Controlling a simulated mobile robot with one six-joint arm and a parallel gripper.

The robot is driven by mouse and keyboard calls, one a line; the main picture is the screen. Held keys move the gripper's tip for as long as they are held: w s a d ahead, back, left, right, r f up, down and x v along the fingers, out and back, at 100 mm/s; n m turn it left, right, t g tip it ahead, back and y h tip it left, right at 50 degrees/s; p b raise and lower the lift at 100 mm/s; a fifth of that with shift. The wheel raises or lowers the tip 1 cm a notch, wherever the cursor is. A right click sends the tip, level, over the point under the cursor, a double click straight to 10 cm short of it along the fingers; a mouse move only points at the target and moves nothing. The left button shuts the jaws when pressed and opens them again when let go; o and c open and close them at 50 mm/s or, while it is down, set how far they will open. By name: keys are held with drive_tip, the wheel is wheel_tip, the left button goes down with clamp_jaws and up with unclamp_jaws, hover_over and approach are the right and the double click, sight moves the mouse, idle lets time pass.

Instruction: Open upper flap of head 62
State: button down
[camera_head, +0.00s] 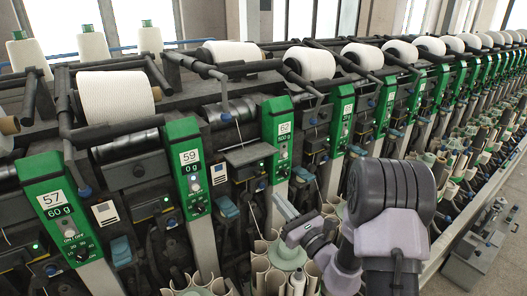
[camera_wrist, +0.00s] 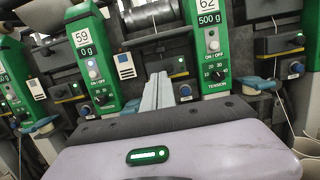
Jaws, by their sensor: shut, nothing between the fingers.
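Head 62 has a green panel (camera_head: 283,138) with a "62" and "500 g" label, a switch and a tension knob. In the wrist view the green panel (camera_wrist: 212,48) is right of centre. I cannot tell for sure which part is the upper flap. My gripper (camera_head: 277,198) is shut and empty, below and in front of the panel in the head view. In the wrist view my gripper's fingers (camera_wrist: 158,78) point toward the dark box between panels 59 and 62. Contact cannot be told.
The green panel of head 59 (camera_head: 190,167) stands to the left, with head 57's panel (camera_head: 61,210) beyond it. Pale tubes (camera_head: 262,275) stand upright below the heads. A blue-grey lever (camera_wrist: 256,84) sits right of panel 62.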

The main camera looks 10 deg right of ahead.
sight(253, 165)
drive_tip(key=x, duration=0.3)
drive_tip(key=r+x, duration=0.1)
drive_tip(key=x, duration=0.3)
drive_tip(key=r+b+x, duration=0.1)
drive_tip(key=x, duration=0.2)
drive_tip(key=shift+s+a+r, duration=0.15)
drive_tip(key=shift+a+r, duration=0.1)
drive_tip(key=shift+r, duration=0.55)
